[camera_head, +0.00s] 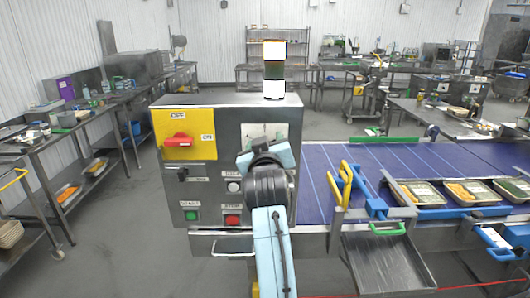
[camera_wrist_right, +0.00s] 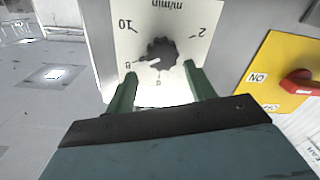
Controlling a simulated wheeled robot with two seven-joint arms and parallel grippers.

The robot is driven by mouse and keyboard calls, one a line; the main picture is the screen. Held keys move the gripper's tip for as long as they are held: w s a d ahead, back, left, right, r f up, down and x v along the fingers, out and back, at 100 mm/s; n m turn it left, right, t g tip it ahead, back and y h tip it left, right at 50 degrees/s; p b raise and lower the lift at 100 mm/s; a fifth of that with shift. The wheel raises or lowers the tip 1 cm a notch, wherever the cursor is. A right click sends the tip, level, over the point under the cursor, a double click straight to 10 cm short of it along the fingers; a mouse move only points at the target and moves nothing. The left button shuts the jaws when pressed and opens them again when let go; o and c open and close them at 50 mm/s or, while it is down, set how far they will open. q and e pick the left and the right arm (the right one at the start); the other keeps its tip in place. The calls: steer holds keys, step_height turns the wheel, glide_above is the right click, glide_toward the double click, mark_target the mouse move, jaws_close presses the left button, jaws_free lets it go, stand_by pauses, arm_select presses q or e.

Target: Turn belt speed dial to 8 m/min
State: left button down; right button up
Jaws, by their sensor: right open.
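The belt speed dial (camera_wrist_right: 162,52) is a black knob on a pale scale plate (camera_wrist_right: 185,12), upside down in the wrist view. The scale shows 2, 6, 8, 10 and "m/min". The knob's white pointer mark is on the side toward the 8. My right gripper (camera_wrist_right: 160,68) is open, its green fingers just short of the knob, one toward each side; I cannot tell whether they touch it. In the head view the plate (camera_head: 280,131) shows at the control box's upper right; my right arm hides the knob. My left gripper is not in view.
The grey control box (camera_head: 208,190) carries a red switch on a yellow plate (camera_head: 178,142), a green button (camera_head: 191,215) and a red button (camera_head: 232,220). A signal light (camera_head: 273,70) stands on top. The blue belt (camera_head: 330,165) with filled trays (camera_head: 420,193) runs right.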

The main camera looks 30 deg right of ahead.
step_height(320, 180, up, 8)
steer(key=shift+f, duration=0.15)
stand_by(0.5)
